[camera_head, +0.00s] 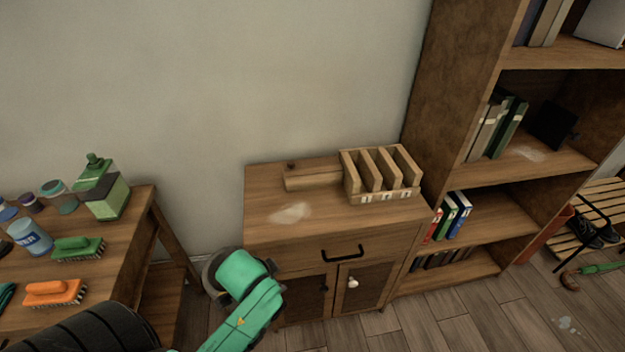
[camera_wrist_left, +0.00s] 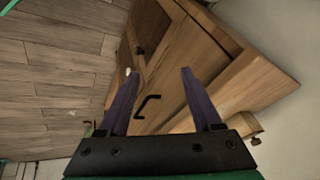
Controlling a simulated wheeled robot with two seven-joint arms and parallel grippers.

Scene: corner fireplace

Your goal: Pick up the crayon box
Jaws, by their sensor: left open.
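On top of a wooden cabinet (camera_head: 265,225) in the head view lie a low, long wooden box (camera_head: 313,180) with a small dark knob and a wooden holder (camera_head: 380,190) with upright dividers. No label reads as crayons, so I cannot tell for sure which is the crayon box. My left arm's green wrist reaches in front of the cabinet's left side; its fingers are hidden there. In the left wrist view my left gripper (camera_wrist_left: 160,88) is open, with nothing between its two dark fingers, facing the cabinet front and its black drawer handle (camera_wrist_left: 147,104). My right gripper is not seen.
A table at the left holds a green bottle (camera_head: 102,190), a blue jar (camera_head: 30,238), a green brush (camera_head: 78,248) and an orange brush (camera_head: 55,292). A tall bookshelf (camera_head: 425,110) stands right of the cabinet. The cabinet top's front left is bare apart from a pale smudge.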

